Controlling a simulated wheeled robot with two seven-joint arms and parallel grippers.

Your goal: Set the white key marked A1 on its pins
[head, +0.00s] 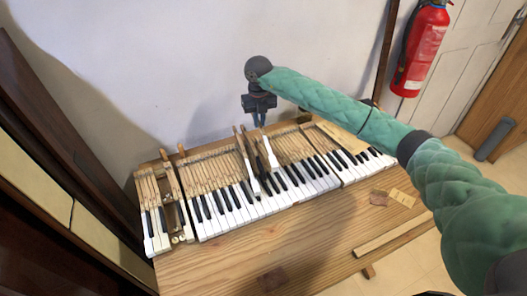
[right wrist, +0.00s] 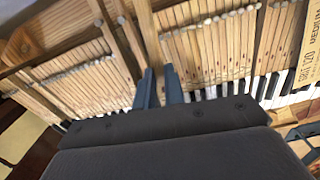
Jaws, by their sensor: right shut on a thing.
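My right gripper (head: 261,118) points down over the back of the keyboard, near its middle. In the right wrist view its two dark fingers (right wrist: 160,88) are close together on a pale wooden key stick (right wrist: 151,35). In the head view, a white-fronted key (head: 270,153) shows just below the gripper, standing above the row; this seems to be the key held. Another raised key with a white front (head: 254,184) lies just left of it. The A1 mark cannot be read in either view. The pins under the held key are hidden. My left gripper is not in view.
The keyboard sits on a wooden bench (head: 225,270). A gap (head: 178,218) with bare rails shows near its left end. A sandpaper-labelled board (right wrist: 293,45) lies over keys at the right. A wooden strip (head: 392,236) lies at front right. A fire extinguisher (head: 420,50) hangs behind.

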